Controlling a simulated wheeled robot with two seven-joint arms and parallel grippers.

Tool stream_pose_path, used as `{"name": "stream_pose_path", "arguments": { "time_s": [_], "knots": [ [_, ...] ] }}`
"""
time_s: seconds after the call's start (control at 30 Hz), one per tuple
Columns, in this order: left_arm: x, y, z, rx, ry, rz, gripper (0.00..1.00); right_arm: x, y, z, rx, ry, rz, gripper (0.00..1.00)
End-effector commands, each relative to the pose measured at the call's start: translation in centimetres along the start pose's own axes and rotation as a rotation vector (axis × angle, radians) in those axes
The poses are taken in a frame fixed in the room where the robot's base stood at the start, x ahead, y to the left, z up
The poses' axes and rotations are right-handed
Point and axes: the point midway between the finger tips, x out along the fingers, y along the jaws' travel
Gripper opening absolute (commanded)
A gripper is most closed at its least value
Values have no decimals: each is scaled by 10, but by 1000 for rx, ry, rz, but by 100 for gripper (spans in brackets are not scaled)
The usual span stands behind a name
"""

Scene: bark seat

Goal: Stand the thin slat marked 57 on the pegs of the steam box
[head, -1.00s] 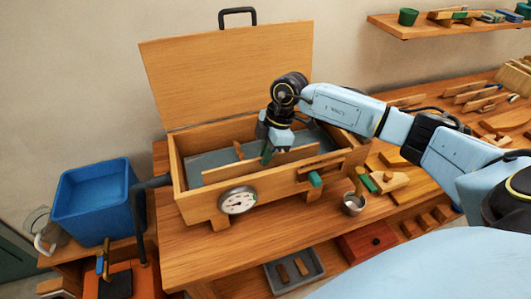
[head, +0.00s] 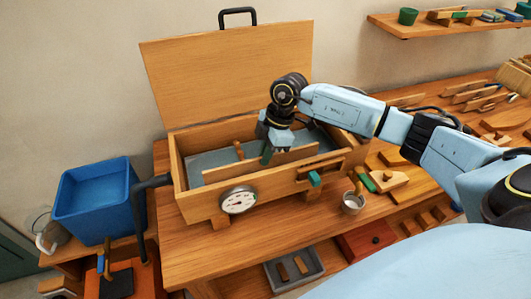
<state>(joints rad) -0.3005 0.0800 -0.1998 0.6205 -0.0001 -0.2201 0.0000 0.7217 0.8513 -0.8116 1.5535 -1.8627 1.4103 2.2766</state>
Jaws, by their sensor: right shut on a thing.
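The steam box (head: 265,187) is a wooden box on the bench, its lid (head: 228,75) raised at the back. A long thin slat (head: 260,165) stands on edge inside the box, along its length. I cannot read a number on it. My right gripper (head: 268,152) reaches down into the box and is shut on the slat near its middle. A short wooden peg (head: 239,151) shows behind the slat, left of the gripper. Whether the slat's lower edge rests on pegs is hidden by the front wall. My left gripper is not in view.
A round gauge (head: 238,201) is on the box front. A metal cup (head: 353,202) and a wooden plane (head: 388,179) stand to the right on the bench. A blue tub (head: 93,200) is at left. The open lid bounds the space behind the gripper.

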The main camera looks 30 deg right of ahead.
Motion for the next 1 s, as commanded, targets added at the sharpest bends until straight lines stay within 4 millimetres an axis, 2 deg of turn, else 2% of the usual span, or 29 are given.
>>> {"name": "stream_pose_path", "arguments": {
  "time_s": [0.23, 0.27, 0.3, 0.47, 1.0],
  "knots": [
    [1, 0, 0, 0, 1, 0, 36, 5, 0, 2, 1, 0, -1, 0],
    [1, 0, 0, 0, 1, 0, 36, 5, 0, 2, 1, 0, 0, 10],
    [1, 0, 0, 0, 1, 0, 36, 5, 0, 1, 0, 0, 0, 15],
    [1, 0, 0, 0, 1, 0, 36, 5, 0, 1, 0, 0, 0, 34],
    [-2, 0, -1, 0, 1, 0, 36, 1, 0, 0, 0, 0, 0, 34]
  ]
}}
